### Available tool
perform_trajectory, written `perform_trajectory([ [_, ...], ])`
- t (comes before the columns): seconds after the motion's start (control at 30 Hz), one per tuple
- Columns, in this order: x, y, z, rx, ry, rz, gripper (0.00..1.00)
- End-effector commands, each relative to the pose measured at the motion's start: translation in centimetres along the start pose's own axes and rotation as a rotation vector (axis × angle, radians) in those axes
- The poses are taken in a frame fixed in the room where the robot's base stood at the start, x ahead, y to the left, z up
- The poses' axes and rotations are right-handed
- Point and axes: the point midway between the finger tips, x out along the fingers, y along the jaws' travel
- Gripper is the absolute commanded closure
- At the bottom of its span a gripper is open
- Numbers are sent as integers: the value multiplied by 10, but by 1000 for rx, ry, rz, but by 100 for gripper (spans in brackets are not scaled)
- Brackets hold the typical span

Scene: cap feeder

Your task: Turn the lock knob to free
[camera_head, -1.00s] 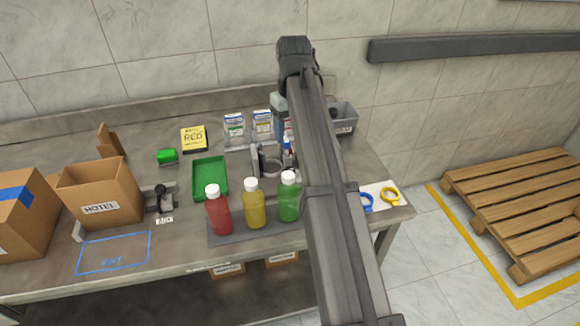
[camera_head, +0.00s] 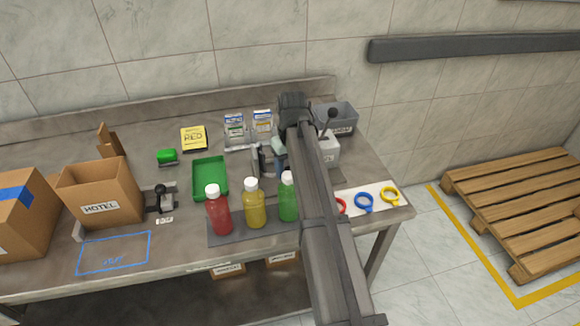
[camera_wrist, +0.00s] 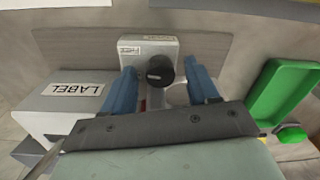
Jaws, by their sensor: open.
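In the wrist view a round black knob (camera_wrist: 160,70) stands in front of a pale block (camera_wrist: 155,47) with a small label (camera_wrist: 130,50), too small to read surely. My gripper (camera_wrist: 162,80) is open. Its two blue fingers lie left and right of the knob with gaps beside it; contact does not show. In the head view my gripper (camera_head: 271,162) is low over the back right of the bench, beside a grey upright part (camera_head: 257,160). My arm hides much of this fixture there, and the knob cannot be made out.
A green tray (camera_head: 196,188) lies left of my gripper. Red (camera_head: 218,212), yellow (camera_head: 255,207) and green (camera_head: 288,200) bottles stand in front. A grey box with a black-ball lever (camera_head: 331,114) is right, partly behind my arm. A grey bin (camera_head: 345,119) stands behind it.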

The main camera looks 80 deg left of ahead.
Motion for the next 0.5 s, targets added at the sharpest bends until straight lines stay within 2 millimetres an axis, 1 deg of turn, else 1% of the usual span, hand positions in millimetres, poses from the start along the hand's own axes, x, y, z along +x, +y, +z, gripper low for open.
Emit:
perform_trajectory([
  [0.27,1,0,0,0,0,0,41],
  [0.37,1,0,0,0,0,0,49],
  [0.5,1,0,0,0,0,0,62],
])
